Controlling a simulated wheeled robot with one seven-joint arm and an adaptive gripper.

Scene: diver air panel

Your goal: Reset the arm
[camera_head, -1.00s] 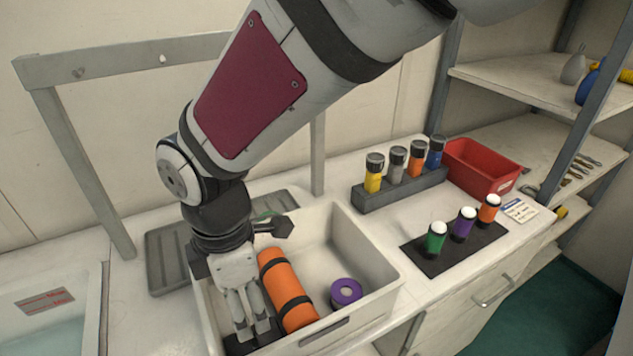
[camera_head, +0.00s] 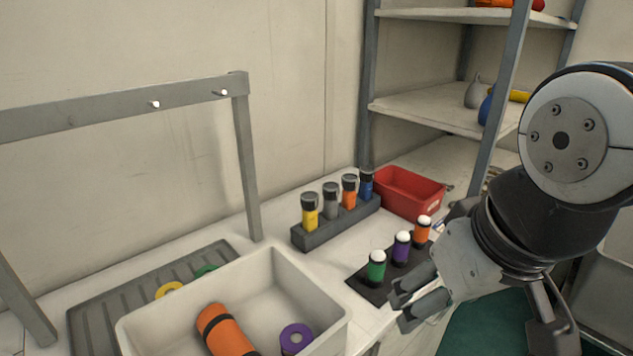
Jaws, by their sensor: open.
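My gripper (camera_head: 408,302) is at the right of the head view, open and empty. Its fingers point left, in front of the dark mat with capped cylinders and near the counter's front edge. They seem apart from the cylinders, though the depth is hard to judge. The wrist and a large round joint of my arm fill the right side. The pale bin (camera_head: 300,258) stands at the lower middle, away from my gripper. An orange cylinder with dark bands (camera_head: 222,330) and a purple ring-topped item (camera_head: 296,338) lie in it.
Green (camera_head: 376,270), purple (camera_head: 401,248) and orange (camera_head: 422,232) white-capped cylinders stand on the dark mat (camera_head: 368,291). Behind are a rack (camera_head: 330,228) of several bottles and a red bin (camera_head: 408,193). A grey hook frame (camera_head: 246,160) stands left, shelves (camera_head: 435,110) right.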

